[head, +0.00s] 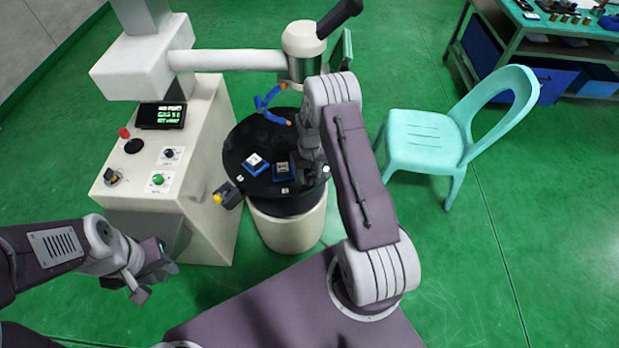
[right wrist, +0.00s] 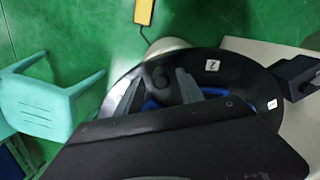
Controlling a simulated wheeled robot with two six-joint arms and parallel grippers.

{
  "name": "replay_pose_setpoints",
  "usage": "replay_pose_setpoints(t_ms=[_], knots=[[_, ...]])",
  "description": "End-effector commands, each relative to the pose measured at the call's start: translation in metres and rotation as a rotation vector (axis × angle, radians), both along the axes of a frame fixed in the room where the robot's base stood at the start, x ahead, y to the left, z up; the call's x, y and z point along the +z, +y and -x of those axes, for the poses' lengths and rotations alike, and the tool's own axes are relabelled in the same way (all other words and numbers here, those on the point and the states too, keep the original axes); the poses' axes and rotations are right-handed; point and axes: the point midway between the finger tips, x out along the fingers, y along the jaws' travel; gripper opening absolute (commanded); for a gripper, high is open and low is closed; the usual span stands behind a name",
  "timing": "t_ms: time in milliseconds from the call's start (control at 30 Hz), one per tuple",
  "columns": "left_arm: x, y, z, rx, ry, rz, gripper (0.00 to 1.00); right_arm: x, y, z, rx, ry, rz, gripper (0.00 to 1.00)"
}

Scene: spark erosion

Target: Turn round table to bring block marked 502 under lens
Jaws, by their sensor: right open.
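The black round table (head: 235,150) sits on a pale pedestal under the lens head (head: 303,45). A blue block with a white label (head: 257,162) and a darker blue block (head: 283,171) stand on its near side; their marks are too small to read, so I cannot tell which is 502. My right gripper (head: 310,165) is over the table's right side. In the right wrist view its fingers (right wrist: 160,90) are apart, with a dark round peg (right wrist: 161,74) on the table showing between them. My left gripper (head: 157,281) is open and empty, low at the left, away from the table.
A control cabinet (head: 215,120) with a screen (head: 161,116) and knobs stands left of the table. A turquoise chair (head: 425,140) stands at the right, and a workbench (head: 530,20) at the far right. A yellow pedal (right wrist: 144,12) lies on the green floor.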

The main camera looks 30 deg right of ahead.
Motion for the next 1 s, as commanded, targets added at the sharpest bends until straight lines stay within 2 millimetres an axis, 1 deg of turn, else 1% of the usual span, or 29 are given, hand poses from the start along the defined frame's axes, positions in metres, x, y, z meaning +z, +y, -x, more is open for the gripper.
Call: replay_pose_setpoints(t_ms=[33, 133, 233, 433, 467, 500, 567, 600, 1000], knots=[[0.001, 0.0, 0.0, 0.0, 0.0, 0.0, 0.36, -0.008, 0.0, 0.0, 0.0, 0.001, 0.0, 0.45], [0.001, 0.0, 0.0, 0.0, 0.0, 0.0, 0.36, -0.018, 0.0, 0.0, 0.0, 0.001, 0.0, 0.45], [0.001, 0.0, 0.0, 0.0, 0.0, 0.0, 0.36, -0.022, 0.0, -0.001, 0.0, -0.002, 0.001, 0.45], [0.001, 0.0, 0.0, 0.0, 0.0, 0.0, 0.36, -0.023, 0.0, -0.001, 0.0, -0.003, 0.001, 0.45], [0.001, 0.0, 0.0, 0.0, 0.0, 0.0, 0.36, -0.023, 0.0, -0.001, 0.0, -0.002, 0.001, 0.4], [0.001, 0.0, 0.0, 0.0, 0.0, 0.0, 0.36, -0.023, 0.0, -0.001, 0.0, -0.002, 0.001, 0.28], [0.001, 0.0, 0.0, 0.0, 0.0, 0.0, 0.36, -0.022, 0.0, -0.001, 0.0, -0.002, 0.001, 0.12], [0.001, 0.0, 0.0, 0.0, 0.0, 0.0, 0.36, -0.022, 0.0, -0.001, 0.0, -0.002, 0.001, 0.01], [0.001, 0.0, 0.0, 0.0, 0.0, 0.0, 0.36, -0.022, 0.0, 0.0, 0.0, -0.001, 0.001, 0.0]])
